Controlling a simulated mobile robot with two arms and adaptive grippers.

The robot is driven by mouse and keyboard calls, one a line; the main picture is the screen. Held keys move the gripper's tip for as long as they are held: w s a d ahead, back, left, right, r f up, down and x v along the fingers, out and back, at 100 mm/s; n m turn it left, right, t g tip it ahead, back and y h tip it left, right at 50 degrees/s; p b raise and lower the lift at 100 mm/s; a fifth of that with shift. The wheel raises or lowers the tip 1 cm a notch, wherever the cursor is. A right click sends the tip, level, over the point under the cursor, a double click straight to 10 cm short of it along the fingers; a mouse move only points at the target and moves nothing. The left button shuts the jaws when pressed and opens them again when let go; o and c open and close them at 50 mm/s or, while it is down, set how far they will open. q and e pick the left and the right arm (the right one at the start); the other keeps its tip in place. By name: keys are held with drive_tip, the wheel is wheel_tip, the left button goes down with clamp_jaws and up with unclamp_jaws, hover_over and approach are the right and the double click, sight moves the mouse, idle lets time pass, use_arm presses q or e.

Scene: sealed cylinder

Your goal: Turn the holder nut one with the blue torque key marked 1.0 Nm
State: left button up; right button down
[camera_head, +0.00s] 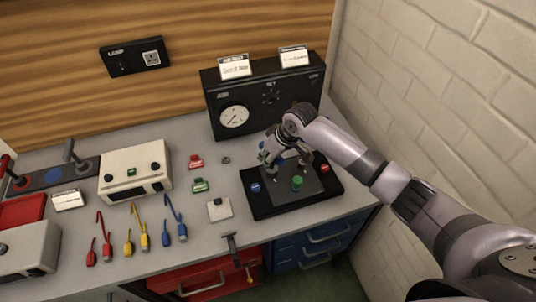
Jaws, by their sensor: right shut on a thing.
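My right gripper (268,160) is over the rear left part of a black fixture (262,208) with a raised dark plate. It is shut on a small blue piece (288,153), which looks like the blue torque key; its marking cannot be read. The fingers hide most of the key and whatever lies under it, so I cannot tell whether it touches a nut. On the fixture, a blue knob (255,187) is at the left, a green knob (297,183) in front and a red knob (323,168) at the right. My left gripper is out of view.
A red piece (196,161) and a green piece (201,186) lie left of the fixture, near a small grey ring (226,160). A black gauge panel (270,98) stands behind. A white box (134,172) and several coloured leads are further left. A brick wall bounds the right.

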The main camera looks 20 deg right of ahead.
drive_tip(key=shift+s+a+f+m+p, duration=0.1)
drive_tip(key=shift+s+a+m+p, duration=0.3)
drive_tip(key=shift+m, duration=0.3)
drive_tip(key=shift+w+f+m+t+h, duration=0.1)
drive_tip(key=shift+m+t+h, duration=0.25)
drive_tip(key=shift+m, duration=0.25)
drive_tip(key=shift+d+m+h, duration=0.15)
drive_tip(key=shift+m+h, duration=0.1)
drive_tip(key=shift+m, duration=0.35)
